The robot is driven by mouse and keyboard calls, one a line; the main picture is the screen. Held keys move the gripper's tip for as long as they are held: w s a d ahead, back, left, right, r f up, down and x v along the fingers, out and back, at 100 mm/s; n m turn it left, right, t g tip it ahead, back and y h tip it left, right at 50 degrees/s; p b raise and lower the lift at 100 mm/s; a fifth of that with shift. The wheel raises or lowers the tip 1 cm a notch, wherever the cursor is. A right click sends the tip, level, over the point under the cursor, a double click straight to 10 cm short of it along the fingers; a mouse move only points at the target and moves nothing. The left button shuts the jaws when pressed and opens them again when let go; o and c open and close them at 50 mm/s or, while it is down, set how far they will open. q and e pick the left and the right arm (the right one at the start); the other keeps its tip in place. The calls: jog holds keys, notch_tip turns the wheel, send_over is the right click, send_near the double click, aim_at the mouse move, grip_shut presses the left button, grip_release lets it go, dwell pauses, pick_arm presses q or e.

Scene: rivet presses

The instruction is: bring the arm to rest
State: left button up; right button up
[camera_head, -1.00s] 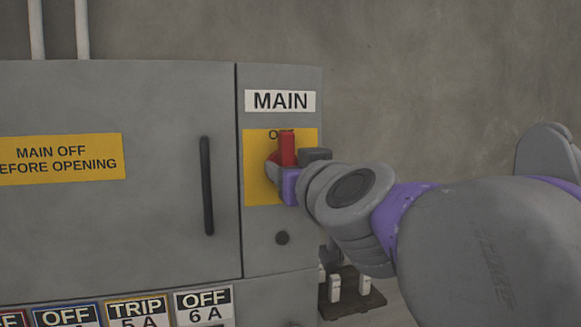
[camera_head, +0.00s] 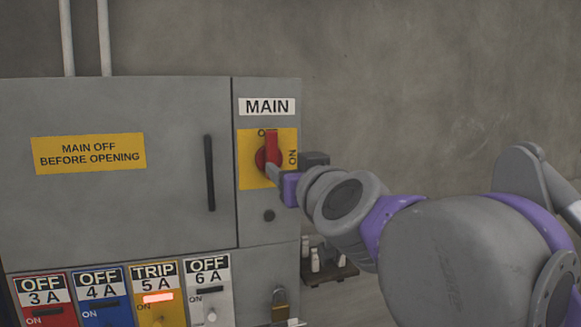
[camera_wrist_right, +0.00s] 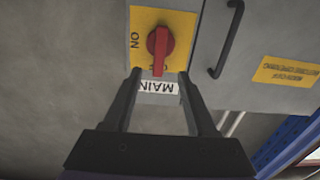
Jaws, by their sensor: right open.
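The red main switch (camera_head: 272,150) sits on a yellow plate (camera_head: 250,174) under the MAIN label; its handle stands upright, toward the partly covered lettering at the top. My right gripper (camera_head: 276,172) is just in front of the plate and overlaps the switch's lower part in the head view. In the right wrist view, which is upside down, the open fingers (camera_wrist_right: 160,74) are spread with nothing between them, and the red switch (camera_wrist_right: 159,48) shows beyond their tips. Contact is not visible. My left gripper is not in view.
The grey cabinet (camera_head: 120,210) has a black door handle (camera_head: 210,172) left of the switch. Below are coloured breakers, including TRIP 5A (camera_head: 156,298) with a lit window, and a padlock (camera_head: 280,305). White pieces on a dark holder (camera_head: 330,265) are below my arm. Bare wall lies behind.

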jog(key=shift+w+f, duration=0.1)
dwell(0.3)
notch_tip(320, 180, down, 17)
jog(key=s+d+g, duration=0.2)
jog(key=d+g, duration=0.1)
jog(key=s+d+f+m+g+h, duration=0.1)
jog(key=s+d+f, duration=0.4)
jog(key=f, duration=0.8)
jog(key=s+d+f+m+g+h, duration=0.1)
jog(key=s+d+f+g, duration=0.3)
jog(key=s+f, duration=0.4)
jog(key=s+d+f+m+g+h, duration=0.1)
jog(key=s+d+f+g+h, duration=0.2)
jog(key=f, duration=1.5)
jog(key=s+d, duration=0.3)
jog(key=s, duration=0.1)
jog(key=shift+s+d+f+m+h, duration=0.15)
jog(key=shift+s+d+m+h, duration=0.15)
jog(key=shift+d+m, duration=0.1)
jog(key=shift+a, duration=0.1)
